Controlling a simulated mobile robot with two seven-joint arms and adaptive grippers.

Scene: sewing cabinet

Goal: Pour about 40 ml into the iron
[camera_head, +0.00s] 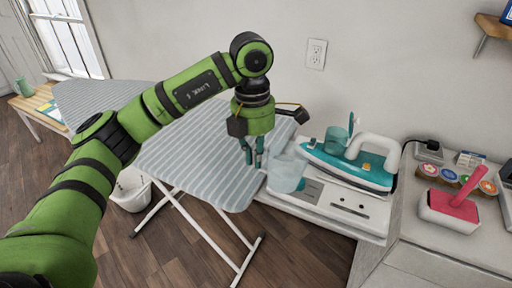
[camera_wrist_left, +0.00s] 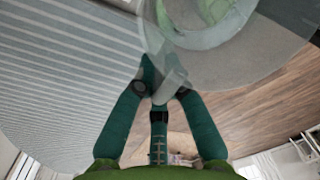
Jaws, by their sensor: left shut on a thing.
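The iron (camera_head: 368,172), teal and white with a pale arched handle, lies on its plate at the right end of the ironing board. A see-through teal part (camera_head: 336,140) stands up at its front. My left gripper (camera_head: 253,160) is shut on the handle of a clear jug (camera_head: 287,174), just left of the iron's tip. In the left wrist view the fingers (camera_wrist_left: 155,85) close on the handle, and the clear jug (camera_wrist_left: 225,70) fills the upper right. The jug looks roughly upright in the head view. I cannot tell its liquid level. My right gripper is not in view.
The striped ironing board (camera_head: 195,150) extends left. A white bin (camera_head: 130,190) is on the floor. A wall outlet (camera_head: 316,53) is behind.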

